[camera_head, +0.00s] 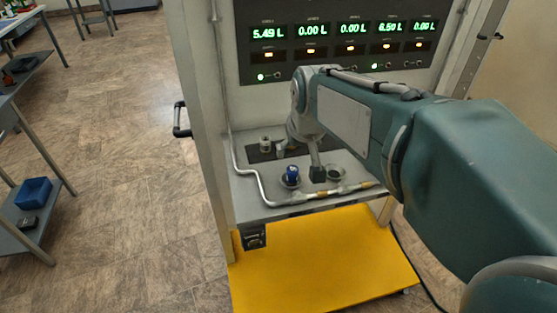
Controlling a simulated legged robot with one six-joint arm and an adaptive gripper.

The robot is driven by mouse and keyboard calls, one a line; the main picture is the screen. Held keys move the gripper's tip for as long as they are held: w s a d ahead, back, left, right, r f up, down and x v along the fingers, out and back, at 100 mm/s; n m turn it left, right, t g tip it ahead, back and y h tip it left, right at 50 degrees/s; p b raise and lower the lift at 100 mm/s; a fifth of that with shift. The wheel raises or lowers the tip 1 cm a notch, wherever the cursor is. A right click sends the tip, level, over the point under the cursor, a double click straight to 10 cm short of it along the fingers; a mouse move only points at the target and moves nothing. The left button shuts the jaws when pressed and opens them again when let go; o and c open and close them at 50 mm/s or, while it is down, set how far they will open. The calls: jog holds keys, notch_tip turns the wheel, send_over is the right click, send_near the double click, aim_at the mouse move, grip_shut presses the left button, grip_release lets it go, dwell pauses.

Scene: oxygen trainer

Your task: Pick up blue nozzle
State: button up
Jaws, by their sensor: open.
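The blue nozzle (292,172) stands upright in a dark round holder on the grey shelf (262,207) of the trainer cabinet. My gripper (317,175) is just to the right of the nozzle, low over the shelf, pointing down. It is open, and no object shows between its fingers. It looks close to the nozzle but apart from it; the exact gap and depth are hard to judge. My arm comes in from the right and hides part of the cabinet behind it.
A silver pipe (262,188) with brass-coloured fittings runs along the shelf's left and front edges. A round metal fitting (265,144) stands at the back left, and a dark ring-shaped holder (336,172) lies right of my gripper. The display panel (335,40) rises behind.

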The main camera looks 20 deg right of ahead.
aim_at(291, 170)
jog(key=x, duration=0.8)
jog(key=shift+a+f, duration=0.1)
jog(key=shift+a, duration=0.05)
jog(key=shift+w+d+f, duration=0.15)
jog(key=shift+w+f, duration=0.05)
jog(key=shift+f, duration=0.3)
jog(key=shift+w+d+f, duration=0.15)
jog(key=shift+w+f, duration=0.05)
jog(key=shift+f, duration=0.35)
jog(key=shift+w+d+f, duration=0.1)
jog(key=shift+d+f, duration=0.1)
jog(key=shift+d, duration=0.2)
jog(key=shift+a, duration=0.45)
grip_shut()
